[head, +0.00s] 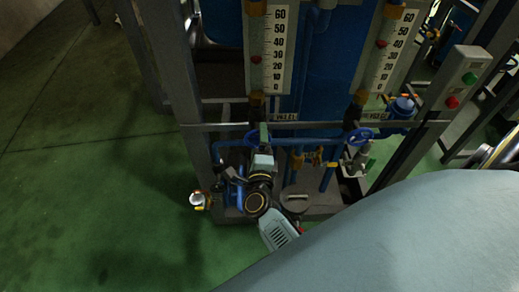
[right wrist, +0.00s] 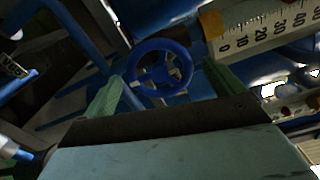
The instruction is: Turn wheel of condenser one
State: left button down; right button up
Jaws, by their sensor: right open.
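A blue handwheel (right wrist: 160,75) with spokes lies ahead of my right gripper (right wrist: 163,72) in the right wrist view, framed between its two green fingers. The fingers are apart and nothing is gripped. In the head view my right gripper (head: 263,136) is at the left one of two blue handwheels (head: 250,138), below the left scale, and partly covers it. I cannot tell how far the fingertips reach around the rim. The label near this wheel is too small to read surely. My left gripper is not in view.
A second blue handwheel (head: 360,136) sits to the right under the other scale (head: 392,50). Grey frame posts (head: 183,90) and a horizontal bar surround the wheels. A box with green and red buttons (head: 460,85) is at right. Green floor (head: 90,180) is clear at left.

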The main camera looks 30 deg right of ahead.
jog(key=b+v, duration=0.1)
jog(key=v, duration=0.8)
jog(key=shift+s, duration=0.35)
jog(key=shift+a, duration=0.15)
jog(key=s+a+f+n+y+b, duration=0.1)
jog(key=a+f+n+y, duration=0.4)
jog(key=f, duration=0.4)
jog(key=s+a+f+n+y+b, duration=0.1)
jog(key=a+f+n+y+b, duration=0.15)
jog(key=f+n, duration=0.45)
jog(key=s+a+f+n+g+y+b, duration=0.1)
jog(key=s+f+n+g+y, duration=0.25)
jog(key=f, duration=0.55)
jog(key=s+f+n+g+b, duration=0.1)
jog(key=s+f+n+g, duration=0.1)
jog(key=s+f+n, duration=0.55)
jog(key=s+d+f+n+g+b, duration=0.1)
jog(key=s+d+f+n+g, duration=0.2)
jog(key=s+f, duration=0.4)
jog(key=s+d+f+n+g+h+b, duration=0.1)
jog(key=s+d+f+n+g, duration=0.2)
jog(key=s, duration=1)
jog(key=d+f+g, duration=0.2)
jog(key=d+f, duration=0.2)
jog(key=f, duration=0.1)
jog(key=shift+s+d+g, duration=0.3)
jog(key=shift+s+g, duration=0.05)
jog(key=shift+s, duration=0.05)
